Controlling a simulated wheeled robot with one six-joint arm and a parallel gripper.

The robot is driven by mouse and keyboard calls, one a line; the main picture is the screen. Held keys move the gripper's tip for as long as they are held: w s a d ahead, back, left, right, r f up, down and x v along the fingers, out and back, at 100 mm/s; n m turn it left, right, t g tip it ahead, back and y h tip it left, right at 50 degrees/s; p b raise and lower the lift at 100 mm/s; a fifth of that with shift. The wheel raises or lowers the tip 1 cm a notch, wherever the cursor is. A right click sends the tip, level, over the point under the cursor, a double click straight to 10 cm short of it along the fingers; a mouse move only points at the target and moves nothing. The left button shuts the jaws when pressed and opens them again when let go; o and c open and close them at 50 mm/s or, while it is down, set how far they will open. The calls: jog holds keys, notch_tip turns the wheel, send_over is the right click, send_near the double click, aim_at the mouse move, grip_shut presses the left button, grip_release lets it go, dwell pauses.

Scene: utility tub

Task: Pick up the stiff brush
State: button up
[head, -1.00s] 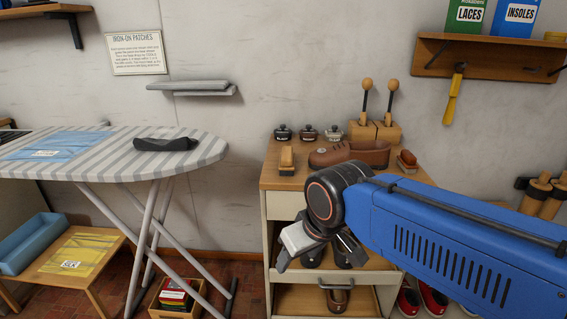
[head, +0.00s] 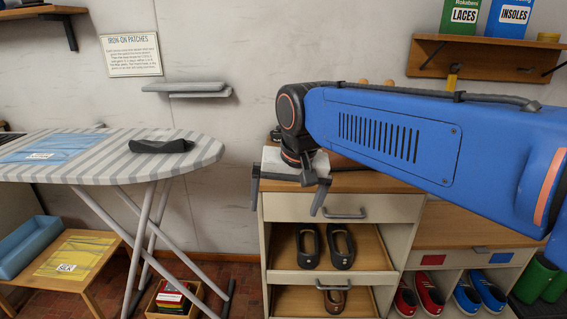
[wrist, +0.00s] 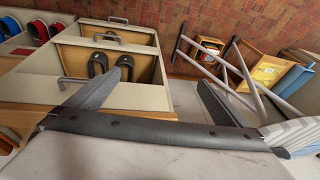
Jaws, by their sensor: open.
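In the head view my arm and gripper cover most of the cabinet top (head: 350,182), where small wooden-backed brushes showed earlier. My gripper (head: 287,203) is open and empty, fingers pointing down, at the left front part of the cabinet top. In the wrist view the two fingers (wrist: 165,92) are spread apart with nothing between them.
Below the top are a closed drawer (head: 343,208) and a pulled-out shelf (head: 345,284) with dark shoes (head: 341,246). An ironing board (head: 110,150) stands to the left, with open floor between. A wall shelf (head: 480,60) hangs at upper right.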

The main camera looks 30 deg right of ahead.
jog(key=w+d+r+m+g, duration=0.2)
jog(key=w+d+r+m, duration=0.6)
jog(key=w, duration=0.4)
jog(key=w+d+r+m+g, duration=0.2)
jog(key=w+d+r+m, duration=0.3)
jog(key=w+r+m, duration=0.45)
jog(key=shift+m, duration=0.55)
jog(key=f, duration=0.4)
jog(key=w+f, duration=0.1)
jog(key=f, duration=0.8)
jog(key=shift+w+d, duration=0.2)
jog(key=shift+w, duration=0.2)
jog(key=shift+s+f, duration=0.2)
jog(key=shift+f, duration=2.85)
jog(key=shift+c, duration=0.6)
jog(key=c, duration=0.8)
jog(key=shift+r, duration=0.15)
